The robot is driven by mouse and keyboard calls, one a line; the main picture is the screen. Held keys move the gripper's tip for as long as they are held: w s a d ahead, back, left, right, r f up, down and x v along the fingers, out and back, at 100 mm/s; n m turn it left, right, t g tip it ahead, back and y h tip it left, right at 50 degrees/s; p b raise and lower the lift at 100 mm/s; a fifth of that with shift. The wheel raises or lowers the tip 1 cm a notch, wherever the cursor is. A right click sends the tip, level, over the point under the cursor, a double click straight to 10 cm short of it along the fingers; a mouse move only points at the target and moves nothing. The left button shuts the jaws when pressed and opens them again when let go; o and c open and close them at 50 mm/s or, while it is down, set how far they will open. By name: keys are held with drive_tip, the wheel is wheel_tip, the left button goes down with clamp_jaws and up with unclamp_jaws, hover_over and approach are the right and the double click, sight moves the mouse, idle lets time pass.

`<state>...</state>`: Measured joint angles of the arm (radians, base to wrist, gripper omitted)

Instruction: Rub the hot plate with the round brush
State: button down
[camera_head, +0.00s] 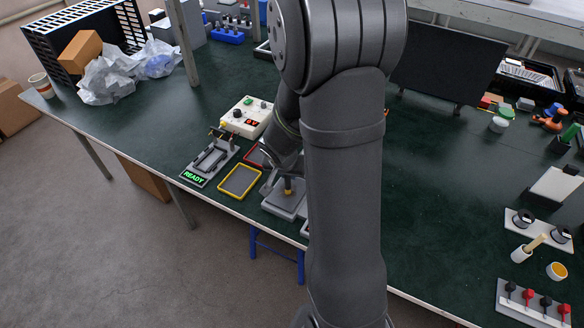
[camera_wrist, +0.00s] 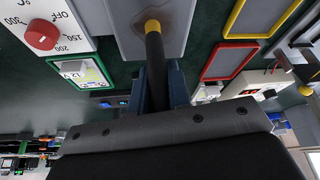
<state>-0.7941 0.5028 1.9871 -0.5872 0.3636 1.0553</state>
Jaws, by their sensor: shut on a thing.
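The hot plate (camera_head: 283,207) is a grey square slab near the front table edge, partly hidden behind my arm in the head view. In the wrist view the hot plate (camera_wrist: 182,47) is at the top, beside a white panel with a red knob (camera_wrist: 41,35). My gripper (camera_wrist: 157,88) is shut on the dark handle of the round brush (camera_wrist: 154,50). The brush's brass-coloured end (camera_head: 288,188) is over the plate, inside its outline. I cannot tell whether it touches the surface. My arm mostly hides the gripper in the head view.
A yellow-rimmed tray (camera_head: 240,181) lies left of the plate, with a red-rimmed tray (camera_wrist: 228,61) close by. A fixture with a READY display (camera_head: 195,177) and a white control box (camera_head: 248,117) stand further left.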

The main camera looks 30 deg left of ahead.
drive_tip(key=shift+s, duration=1.6)
drive_tip(key=shift+s+r, duration=0.1)
drive_tip(key=shift+r, duration=0.1)
wheel_tip(320, 180, up, 8)
drive_tip(key=shift+f, duration=0.15)
drive_tip(key=shift+f, duration=0.1)
